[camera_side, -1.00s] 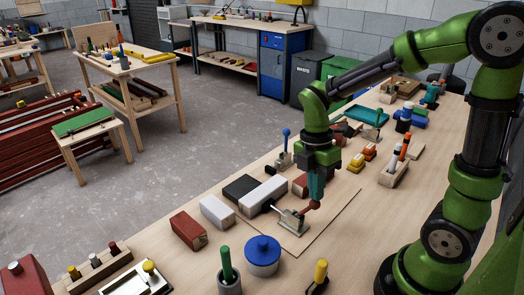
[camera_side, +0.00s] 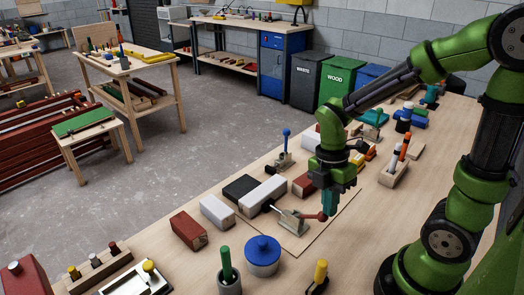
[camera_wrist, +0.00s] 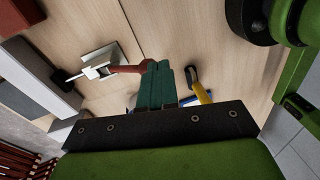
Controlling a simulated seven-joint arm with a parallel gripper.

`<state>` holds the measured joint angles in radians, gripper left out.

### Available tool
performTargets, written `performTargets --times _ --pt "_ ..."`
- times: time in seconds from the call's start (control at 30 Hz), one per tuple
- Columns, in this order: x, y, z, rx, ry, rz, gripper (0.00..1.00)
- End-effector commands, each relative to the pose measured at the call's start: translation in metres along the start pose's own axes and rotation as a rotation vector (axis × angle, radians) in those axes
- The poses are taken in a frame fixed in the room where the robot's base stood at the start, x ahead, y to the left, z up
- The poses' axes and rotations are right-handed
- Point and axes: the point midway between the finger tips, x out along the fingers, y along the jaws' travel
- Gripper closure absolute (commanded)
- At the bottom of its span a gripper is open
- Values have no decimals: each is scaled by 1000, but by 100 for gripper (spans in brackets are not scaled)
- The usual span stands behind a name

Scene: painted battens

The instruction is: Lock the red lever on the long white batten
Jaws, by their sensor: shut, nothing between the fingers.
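The long white batten (camera_side: 263,194) lies on a thin board, with the metal toggle clamp (camera_side: 292,222) at its near right end. The clamp's rod points at the batten's end. The red lever (camera_side: 311,217) extends right from the clamp, low and nearly flat, ending in a round knob. My gripper (camera_side: 328,213) is shut and empty, fingers pointing down at the knob. In the wrist view the lever (camera_wrist: 128,68) runs from the clamp to the teal fingertips (camera_wrist: 168,66), which hide its end. I cannot tell whether they touch it.
A blue-knobbed lever (camera_side: 286,138) stands upright behind. A black block (camera_side: 240,187), a shorter white batten (camera_side: 217,211) and red-brown blocks (camera_side: 188,230) lie to the left. The board right of the clamp is mostly bare.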

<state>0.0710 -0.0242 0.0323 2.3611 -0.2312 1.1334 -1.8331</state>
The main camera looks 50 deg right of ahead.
Motion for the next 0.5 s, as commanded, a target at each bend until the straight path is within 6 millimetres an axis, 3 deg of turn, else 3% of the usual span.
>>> performTargets --times 0.3,0.5 --pt "3 -4 1 1 -3 -17 100" --pt "-19 4 3 1 -1 -6 100"
